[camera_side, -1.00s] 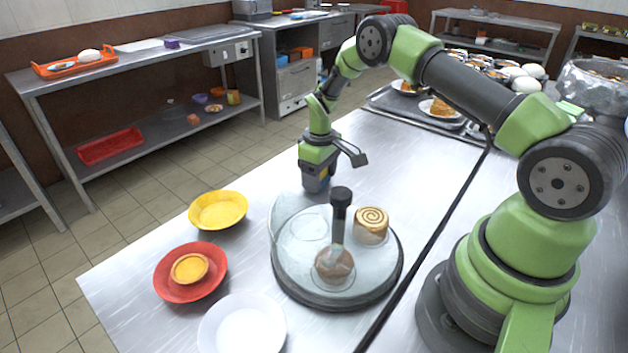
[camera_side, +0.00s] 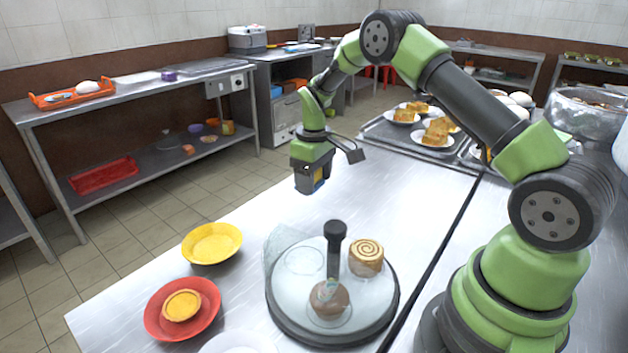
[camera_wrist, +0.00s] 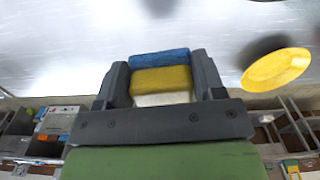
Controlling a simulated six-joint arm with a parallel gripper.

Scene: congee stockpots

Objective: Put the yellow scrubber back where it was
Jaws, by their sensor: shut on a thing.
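My gripper (camera_side: 310,184) hangs above the metal counter, behind the round glass turntable, with its jaws pointing down. In the wrist view my gripper (camera_wrist: 160,85) is shut on the yellow scrubber (camera_wrist: 161,80). The scrubber is a block with a blue layer, a yellow layer and a white layer, held between the two dark fingers. In the side view only a small yellow and blue part of the scrubber (camera_side: 319,179) shows between the fingers; the rest is hidden. It is clear of the counter.
The turntable (camera_side: 285,312) carries a cinnamon roll (camera_side: 366,256), a domed brown item and a tall dark-handled piece. A yellow bowl (camera_side: 212,258) and a red bowl (camera_side: 152,322) stand to its left. Trays (camera_side: 395,138) with cake plates lie behind. Counter around my gripper is bare.

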